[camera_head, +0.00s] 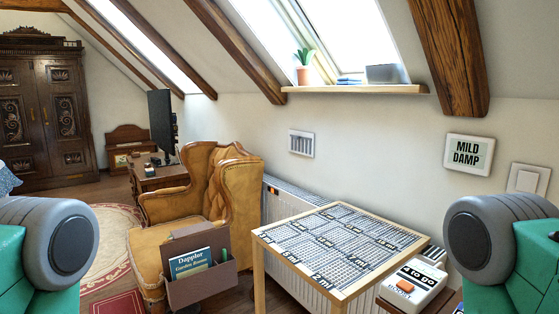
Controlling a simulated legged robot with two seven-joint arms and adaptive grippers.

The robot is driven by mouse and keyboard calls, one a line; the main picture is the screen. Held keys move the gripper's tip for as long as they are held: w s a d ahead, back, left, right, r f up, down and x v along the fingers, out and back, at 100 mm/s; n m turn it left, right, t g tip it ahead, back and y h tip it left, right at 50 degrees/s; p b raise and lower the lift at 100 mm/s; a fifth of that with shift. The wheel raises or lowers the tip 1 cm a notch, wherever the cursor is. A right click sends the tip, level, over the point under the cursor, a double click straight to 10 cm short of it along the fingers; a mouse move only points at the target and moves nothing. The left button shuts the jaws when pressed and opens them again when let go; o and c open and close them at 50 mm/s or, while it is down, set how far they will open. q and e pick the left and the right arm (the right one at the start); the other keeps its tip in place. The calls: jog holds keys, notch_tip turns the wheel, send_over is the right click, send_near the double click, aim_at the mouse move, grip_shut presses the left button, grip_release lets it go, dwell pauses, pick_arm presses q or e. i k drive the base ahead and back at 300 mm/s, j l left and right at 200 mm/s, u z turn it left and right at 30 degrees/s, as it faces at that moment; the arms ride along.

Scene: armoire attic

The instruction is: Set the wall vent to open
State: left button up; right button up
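The wall vent (301,143) is a small white-framed grille with upright slats. It sits on the pale wall above the radiator, between the armchair's back and the table. Grey, darker strips show between its slats, but it is too small to tell for sure how far it is open. Both my arms show only as grey and green links at the left and right lower edges. Neither of my grippers is in view, and nothing touches the vent.
A leather armchair (240,193) with a book caddy (200,292), a radiator (283,207) and a square grid-topped table (340,243) stand before the wall. A white device with an orange button (405,286) is at lower right. A "MILD DAMP" sign (469,154) and a switch (527,180) are on the wall.

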aim_at(296, 137)
jog(key=i+j+z, duration=0.35)
jog(key=i+j, duration=0.2)
jog(key=j+z, duration=0.15)
jog(key=z, duration=0.6)
jog(key=i+j+z, duration=0.2)
jog(key=j+z, duration=0.2)
jog(key=j, duration=0.25)
jog(key=i+j+z, duration=0.15)
jog(key=j+z, duration=0.25)
jog(key=j, duration=0.25)
jog(key=j+z, duration=0.4)
jog(key=j, duration=0.3)
